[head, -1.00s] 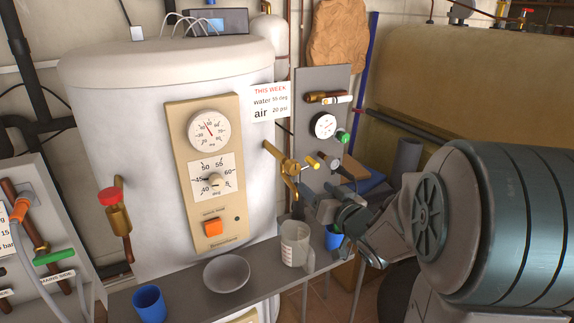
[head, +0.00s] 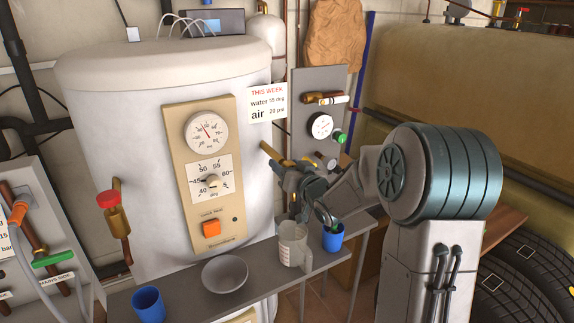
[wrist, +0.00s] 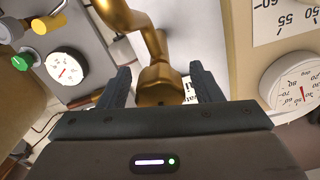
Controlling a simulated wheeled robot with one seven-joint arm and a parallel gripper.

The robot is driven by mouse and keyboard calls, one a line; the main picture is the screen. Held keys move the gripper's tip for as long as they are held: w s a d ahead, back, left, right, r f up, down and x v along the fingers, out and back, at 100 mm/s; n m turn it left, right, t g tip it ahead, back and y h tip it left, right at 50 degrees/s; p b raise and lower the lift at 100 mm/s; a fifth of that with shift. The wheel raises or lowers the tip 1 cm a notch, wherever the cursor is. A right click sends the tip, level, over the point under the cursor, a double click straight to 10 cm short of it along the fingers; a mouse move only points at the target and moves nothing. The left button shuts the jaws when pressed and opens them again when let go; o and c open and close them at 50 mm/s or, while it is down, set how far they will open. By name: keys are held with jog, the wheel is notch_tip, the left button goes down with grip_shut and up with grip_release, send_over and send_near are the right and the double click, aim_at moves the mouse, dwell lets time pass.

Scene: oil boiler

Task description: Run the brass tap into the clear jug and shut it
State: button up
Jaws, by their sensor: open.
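The brass tap (head: 268,152) comes out of the right side of the white boiler. My gripper (wrist: 162,86) is open, with a brass part of the tap (wrist: 157,78) showing between its two fingers in the wrist view. I cannot tell whether either finger touches it. In the head view my gripper (head: 291,190) covers most of the tap, so its lever and outlet are hidden. The clear jug (head: 292,244) stands upright on the grey shelf, below my gripper. I cannot see any water in it.
The grey shelf (head: 190,293) also holds a grey bowl (head: 225,273), a blue cup (head: 149,304) at left and another blue cup (head: 333,238) right of the jug. A red-knobbed valve (head: 112,205) is on the boiler's left. A gauge panel (head: 308,85) stands behind the tap.

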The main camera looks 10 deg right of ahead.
jog(key=shift+w, duration=0.15)
jog(key=c, duration=1)
jog(key=n+b, duration=0.2)
jog(key=b, duration=0.1)
jog(key=shift+a+f, duration=0.1)
jog(key=shift+f, duration=0.2)
jog(key=n+b, duration=0.2)
jog(key=b, duration=0.1)
jog(key=shift+r, duration=0.1)
jog(key=shift+r+n, duration=0.2)
jog(key=shift+n, duration=0.1)
jog(key=o, duration=1)
